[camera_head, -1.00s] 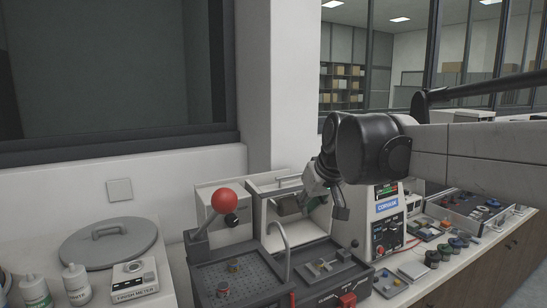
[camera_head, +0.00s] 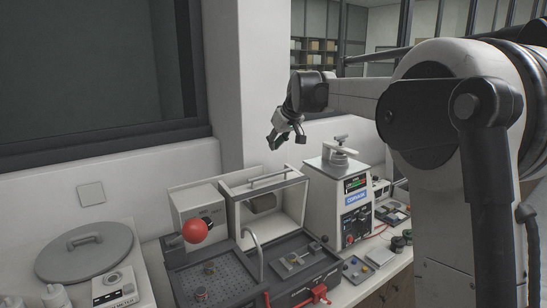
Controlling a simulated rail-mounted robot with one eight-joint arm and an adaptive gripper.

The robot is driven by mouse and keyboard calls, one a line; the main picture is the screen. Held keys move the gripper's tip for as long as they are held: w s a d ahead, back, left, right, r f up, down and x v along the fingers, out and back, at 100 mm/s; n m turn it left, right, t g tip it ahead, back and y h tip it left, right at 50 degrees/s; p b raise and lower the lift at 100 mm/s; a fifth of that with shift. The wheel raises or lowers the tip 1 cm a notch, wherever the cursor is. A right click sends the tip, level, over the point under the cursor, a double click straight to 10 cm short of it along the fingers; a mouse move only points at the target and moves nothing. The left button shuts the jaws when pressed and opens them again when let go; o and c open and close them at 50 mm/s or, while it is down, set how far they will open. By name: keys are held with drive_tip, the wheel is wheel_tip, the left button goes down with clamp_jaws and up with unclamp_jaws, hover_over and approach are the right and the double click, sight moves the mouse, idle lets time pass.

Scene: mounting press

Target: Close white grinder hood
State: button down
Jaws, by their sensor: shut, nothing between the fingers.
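The white grinder hood (camera_head: 299,206) is a white, box-like frame with a grey bar handle (camera_head: 268,180) along its top. Its front shows an opening, and a dark cylindrical part (camera_head: 262,203) is visible inside. My gripper (camera_head: 273,144) is shut and empty. It hangs in the air above the hood's handle in the picture, apart from it, with its fingers pointing down and left.
A white control unit (camera_head: 330,195) with a display is close on the right. A round grey lid (camera_head: 84,252) lies at the left.

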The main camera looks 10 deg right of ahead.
drive_tip(key=p, duration=0.2)
hover_over(272, 182)
drive_tip(key=w+a, duration=0.1)
drive_tip(key=w, duration=0.3)
wheel_tip(272, 182, down, 8)
drive_tip(key=shift+w+a+f, duration=0.1)
drive_tip(key=shift+a, duration=0.05)
drive_tip(key=s, duration=0.1)
drive_tip(key=s+d, duration=0.1)
drive_tip(key=s, duration=0.1)
drive_tip(key=shift+f+p, duration=0.1)
drive_tip(key=shift+p, duration=0.2)
drive_tip(key=shift+s+d+f, duration=0.2)
drive_tip(key=shift+s+f, duration=0.05)
drive_tip(key=shift+f, duration=0.05)
drive_tip(key=shift+s, duration=0.15)
drive_tip(key=shift+s, duration=0.15)
